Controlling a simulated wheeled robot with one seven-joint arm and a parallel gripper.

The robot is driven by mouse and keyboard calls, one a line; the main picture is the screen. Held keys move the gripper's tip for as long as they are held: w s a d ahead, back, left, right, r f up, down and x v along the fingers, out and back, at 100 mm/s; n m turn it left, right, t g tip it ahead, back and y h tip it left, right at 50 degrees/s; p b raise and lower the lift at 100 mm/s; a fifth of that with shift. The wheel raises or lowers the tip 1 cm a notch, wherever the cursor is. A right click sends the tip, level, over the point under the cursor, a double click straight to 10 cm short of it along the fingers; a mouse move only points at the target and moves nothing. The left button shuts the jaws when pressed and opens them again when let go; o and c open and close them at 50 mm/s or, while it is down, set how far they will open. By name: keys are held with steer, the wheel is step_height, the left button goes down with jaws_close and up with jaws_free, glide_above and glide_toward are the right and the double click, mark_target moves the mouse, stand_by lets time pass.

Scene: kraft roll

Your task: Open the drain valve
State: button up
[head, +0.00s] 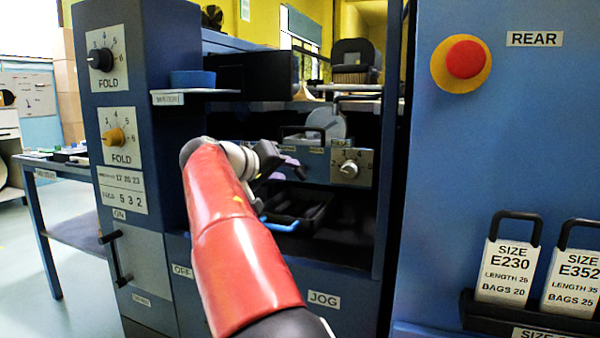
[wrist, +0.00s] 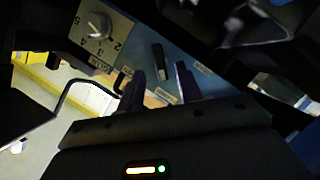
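A short black lever (wrist: 160,62) stands out from a blue panel between small white labels in the wrist view. It may be the drain valve handle; I cannot read the labels. My gripper (wrist: 160,85) has its two dark fingers apart, with the lever beyond and between their tips. I see no contact. In the head view my gripper (head: 292,168) reaches into the machine's dark opening, left of a grey dial panel (head: 368,167). The lever is not clearly visible there. The same dial panel shows in the wrist view (wrist: 100,27).
A black tray (head: 305,212) with a blue edge lies below my gripper. A black bar handle (wrist: 85,85) is left of the fingers in the wrist view. A blue column with dials (head: 120,110) stands left; a blue panel with a red button (head: 465,59) stands right.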

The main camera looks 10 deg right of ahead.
mark_target(296, 172)
steer(key=x, duration=0.5)
jaws_close()
